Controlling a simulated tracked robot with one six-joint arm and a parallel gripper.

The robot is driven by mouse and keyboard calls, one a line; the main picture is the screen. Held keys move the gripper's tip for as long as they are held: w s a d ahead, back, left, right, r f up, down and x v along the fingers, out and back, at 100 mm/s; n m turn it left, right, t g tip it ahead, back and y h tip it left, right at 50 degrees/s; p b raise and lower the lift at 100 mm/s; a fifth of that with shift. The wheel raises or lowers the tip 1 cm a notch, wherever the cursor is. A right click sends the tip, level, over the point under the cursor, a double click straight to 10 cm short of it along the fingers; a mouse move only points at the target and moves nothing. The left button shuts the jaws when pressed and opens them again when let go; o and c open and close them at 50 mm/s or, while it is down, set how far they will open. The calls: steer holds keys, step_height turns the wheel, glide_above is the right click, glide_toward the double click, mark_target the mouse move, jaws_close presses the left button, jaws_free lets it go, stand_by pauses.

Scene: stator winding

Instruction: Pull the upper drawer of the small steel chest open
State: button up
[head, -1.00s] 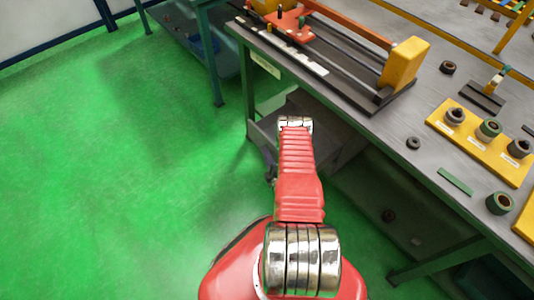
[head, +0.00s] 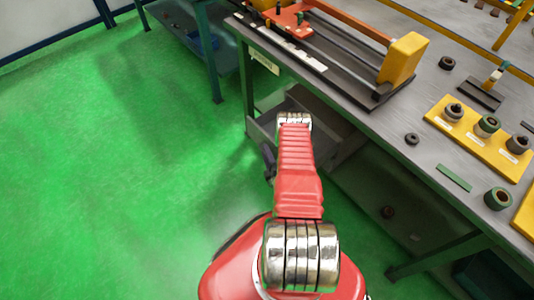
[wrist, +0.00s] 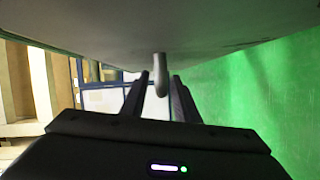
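The small steel chest appears to be the grey form (head: 340,150) under the bench's near left corner in the head view; my arm hides part of it, and I cannot make out its drawers. In the wrist view a plain grey steel face (wrist: 150,28) fills the top, and a short grey handle (wrist: 160,75) sticks out from it. My gripper (wrist: 159,88) is open, with one dark finger on each side of the handle and narrow gaps visible. In the head view only a dark part of the gripper (head: 268,160) shows left of my red arm.
The steel workbench (head: 400,120) stands at right, with a winding fixture (head: 320,45) and a yellow holder (head: 470,125) of coils on top. A bench leg (head: 249,85) is close to my arm. Green floor (head: 120,160) is free at left.

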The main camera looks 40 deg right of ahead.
steer(key=f+v, duration=0.1)
steer(key=v, duration=1.2)
steer(key=shift+s+r, duration=0.25)
steer(key=shift+r, duration=0.15)
